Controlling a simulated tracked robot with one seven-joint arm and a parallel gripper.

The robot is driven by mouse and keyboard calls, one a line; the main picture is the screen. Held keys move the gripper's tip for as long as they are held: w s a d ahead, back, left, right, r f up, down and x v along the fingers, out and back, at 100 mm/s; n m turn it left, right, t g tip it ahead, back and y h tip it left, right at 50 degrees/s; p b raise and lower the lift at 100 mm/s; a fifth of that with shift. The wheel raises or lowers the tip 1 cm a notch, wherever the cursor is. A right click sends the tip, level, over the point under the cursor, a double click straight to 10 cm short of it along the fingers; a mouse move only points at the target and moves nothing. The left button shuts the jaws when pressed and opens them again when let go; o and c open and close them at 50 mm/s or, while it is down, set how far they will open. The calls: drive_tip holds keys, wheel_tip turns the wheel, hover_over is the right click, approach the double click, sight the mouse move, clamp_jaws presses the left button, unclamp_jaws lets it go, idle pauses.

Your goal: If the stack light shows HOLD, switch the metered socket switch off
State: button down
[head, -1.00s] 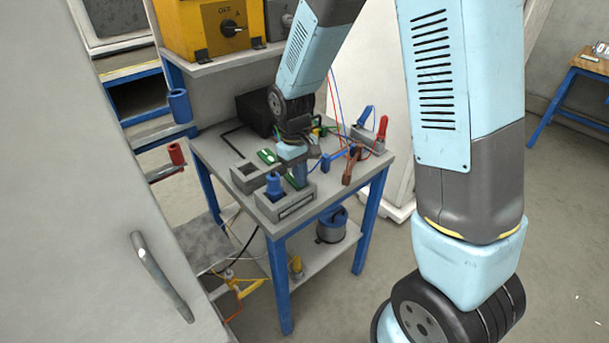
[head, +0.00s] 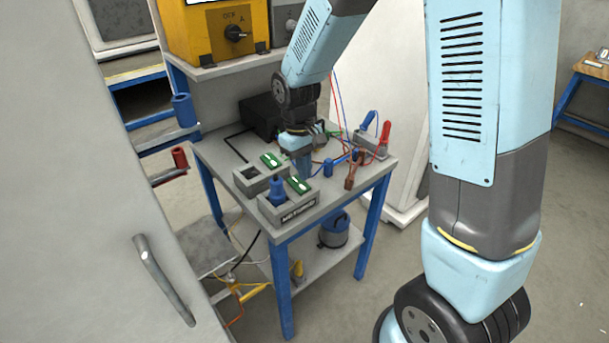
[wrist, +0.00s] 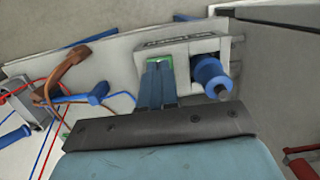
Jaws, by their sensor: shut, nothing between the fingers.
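The metered socket (head: 313,213) is a grey box with a dark label at the front edge of the small table. A blue plug (head: 277,190) stands in it, and its green switch (head: 298,184) is to the right of the plug. In the wrist view the socket (wrist: 186,49), plug (wrist: 211,74) and part of the green switch (wrist: 152,60) show. My gripper (head: 304,176) is shut and empty, pointing down just behind the switch. In the wrist view its blue fingers (wrist: 158,68) overlap the switch; I cannot tell whether they touch. No stack light is identifiable.
A second grey socket (head: 247,183) with a green switch (head: 271,160) sits left. Cables and clips (head: 350,170) lie right of my gripper, near a grey block with red and blue plugs (head: 372,145). A black box (head: 258,117) stands behind. A pale cabinet door (head: 90,200) fills the left.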

wheel_tip(320, 180, up, 11)
drive_tip(key=s, duration=0.1)
drive_tip(key=shift+s+d, duration=0.15)
drive_tip(key=shift+d, duration=0.25)
drive_tip(key=shift+r, duration=0.2)
drive_tip(key=s+d+r+m+t, duration=0.6)
drive_tip(key=s+d+r, duration=0.6)
drive_tip(key=s+d, duration=0.3)
drive_tip(key=shift+s+d+m+t+y, duration=0.25)
drive_tip(key=shift+d+m+t+y, duration=0.2)
drive_tip(key=shift+d, duration=0.5)
